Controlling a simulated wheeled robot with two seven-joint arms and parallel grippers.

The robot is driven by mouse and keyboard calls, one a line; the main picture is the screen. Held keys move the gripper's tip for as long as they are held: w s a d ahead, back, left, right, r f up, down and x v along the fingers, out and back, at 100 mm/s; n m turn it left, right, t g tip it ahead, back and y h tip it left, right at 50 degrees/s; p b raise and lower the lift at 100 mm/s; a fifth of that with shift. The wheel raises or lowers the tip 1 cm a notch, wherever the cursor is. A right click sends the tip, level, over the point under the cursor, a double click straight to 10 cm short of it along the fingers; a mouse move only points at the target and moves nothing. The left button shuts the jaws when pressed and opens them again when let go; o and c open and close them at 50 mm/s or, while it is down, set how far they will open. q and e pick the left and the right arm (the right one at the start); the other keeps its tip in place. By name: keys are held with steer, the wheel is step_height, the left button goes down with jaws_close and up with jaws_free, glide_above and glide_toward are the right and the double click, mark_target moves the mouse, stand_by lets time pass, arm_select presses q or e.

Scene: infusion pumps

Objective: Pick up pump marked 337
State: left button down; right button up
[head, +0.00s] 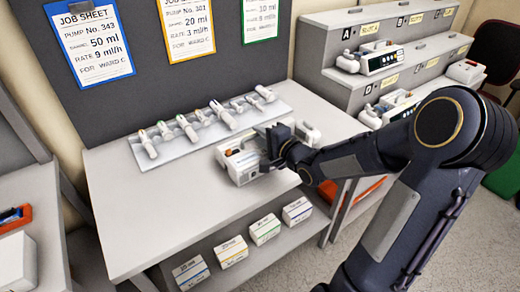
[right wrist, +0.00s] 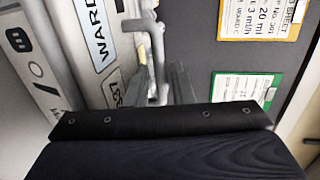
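A white infusion pump (head: 240,164) with a small orange part stands at the right end of the table, in the head view. Its number cannot be read there. My right gripper (head: 272,145) is at the pump's right rear side, close against it, and hides part of it. In the right wrist view a pale labelled body (right wrist: 42,90) fills the left side, and a grey clamp-like part (right wrist: 155,50) stands near the middle. My left gripper is not in view.
A rack of syringes (head: 208,125) lies behind the pump on the table (head: 150,210). Shelves at the right hold more pumps (head: 380,58). Several small boxes (head: 230,252) sit on the lower shelf. Job sheets (head: 90,42) hang on the grey panel. The table's front left is clear.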

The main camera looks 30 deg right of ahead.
steer(key=shift+c, duration=0.3)
jaws_close()
stand_by(1.0)
steer(key=shift+r, duration=0.15)
